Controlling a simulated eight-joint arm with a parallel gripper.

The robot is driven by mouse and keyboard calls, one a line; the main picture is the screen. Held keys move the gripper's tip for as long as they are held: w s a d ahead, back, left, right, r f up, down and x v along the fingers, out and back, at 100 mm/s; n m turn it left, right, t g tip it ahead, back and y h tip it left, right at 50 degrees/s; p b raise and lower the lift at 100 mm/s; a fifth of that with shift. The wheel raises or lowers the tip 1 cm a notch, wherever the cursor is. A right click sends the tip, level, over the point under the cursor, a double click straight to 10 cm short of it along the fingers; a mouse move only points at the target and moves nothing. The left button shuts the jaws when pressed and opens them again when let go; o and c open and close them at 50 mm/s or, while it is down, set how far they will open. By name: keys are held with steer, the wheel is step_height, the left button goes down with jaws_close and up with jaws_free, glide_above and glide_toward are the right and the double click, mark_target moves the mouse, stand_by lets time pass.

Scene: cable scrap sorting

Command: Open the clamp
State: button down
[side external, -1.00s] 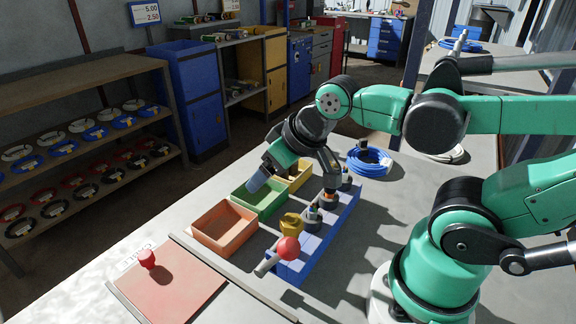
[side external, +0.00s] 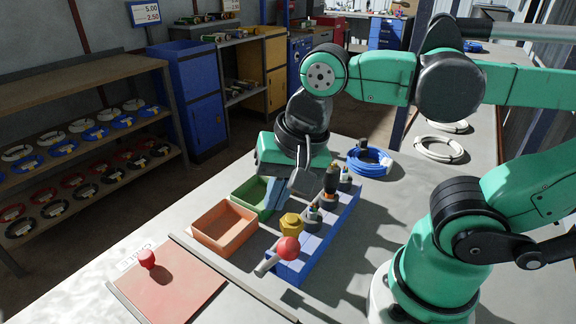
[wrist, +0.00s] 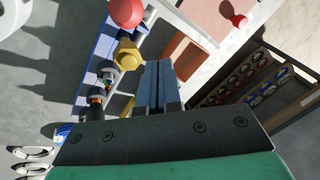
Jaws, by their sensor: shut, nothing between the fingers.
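The clamp is a long blue block (side external: 317,247) on the table, with a yellow hex piece (side external: 290,225) and a lever ending in a red ball (side external: 288,248) at its near end. In the wrist view the red ball (wrist: 127,12) is at the top and the yellow piece (wrist: 128,54) below it. Several dark cable ends (side external: 313,216) stand along the block. My gripper (side external: 274,205) points down beside the block, over the green bin's side. Its blue fingers (wrist: 159,64) are together and empty, apart from the red ball.
An orange bin (side external: 224,230) and a green bin (side external: 250,194) stand left of the clamp. A red board (side external: 170,288) with a red knob (side external: 147,258) lies in front. A blue cable coil (side external: 368,162) lies behind.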

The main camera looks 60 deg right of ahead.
steer(key=s+a+r+m+g, duration=0.2)
steer(key=s+r+m+g, duration=0.1)
steer(key=s+m, duration=0.4)
steer(key=shift+f+m, duration=1)
steer(key=shift+f, duration=2.65)
steer(key=w, duration=1)
steer(key=shift+w+h, duration=0.4)
steer(key=shift+a, duration=0.1)
step_height(320, 180, up, 6)
steer(key=s, duration=0.1)
steer(key=shift+s, duration=0.1)
